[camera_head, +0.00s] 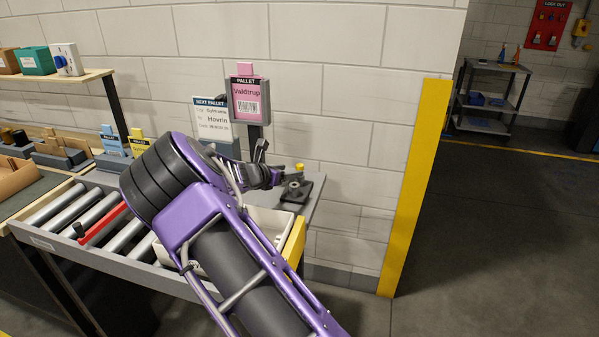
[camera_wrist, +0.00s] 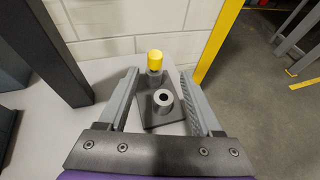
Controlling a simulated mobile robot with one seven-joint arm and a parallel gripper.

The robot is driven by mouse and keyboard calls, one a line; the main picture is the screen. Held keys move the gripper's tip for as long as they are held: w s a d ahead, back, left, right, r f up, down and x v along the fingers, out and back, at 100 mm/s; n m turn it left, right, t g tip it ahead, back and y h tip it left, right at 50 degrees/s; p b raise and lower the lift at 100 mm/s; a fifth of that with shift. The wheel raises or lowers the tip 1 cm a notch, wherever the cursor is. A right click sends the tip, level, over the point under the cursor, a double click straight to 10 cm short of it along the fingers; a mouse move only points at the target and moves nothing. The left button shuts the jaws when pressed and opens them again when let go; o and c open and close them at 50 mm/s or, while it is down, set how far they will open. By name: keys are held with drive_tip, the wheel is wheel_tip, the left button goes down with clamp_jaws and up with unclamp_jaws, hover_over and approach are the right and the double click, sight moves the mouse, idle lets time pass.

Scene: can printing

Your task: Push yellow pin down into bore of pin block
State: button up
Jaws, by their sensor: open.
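The yellow pin (camera_wrist: 155,58) stands upright with its yellow head above a grey collar at the far end of a dark base plate (camera_wrist: 151,117). Nearer on the plate is a grey round boss (camera_wrist: 163,101) with a dark hole in its top. How deep the pin sits cannot be told. My gripper (camera_wrist: 159,72) is open and empty, with one finger on each side of the plate. In the head view the yellow pin (camera_head: 299,167) and the dark plate (camera_head: 297,196) show just right of my gripper (camera_head: 280,176).
A pink pallet sign (camera_head: 247,98) on a dark post and a white card (camera_head: 212,118) stand behind my arm. The white block wall is close behind the plate. A yellow wall edge (camera_head: 412,190) rises to the right. A roller conveyor (camera_head: 75,210) lies left.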

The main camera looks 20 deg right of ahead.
sight(297, 169)
drive_tip(key=x, duration=0.3)
drive_tip(key=shift+w+d+f, duration=0.15)
drive_tip(key=shift+w+d, duration=0.05)
drive_tip(key=shift+w, duration=0.05)
drive_tip(key=x, duration=0.5)
drive_tip(key=shift+w+a+f, duration=0.2)
drive_tip(key=shift+a, duration=0.15)
drive_tip(key=shift+c, duration=0.3)
clamp_jaws()
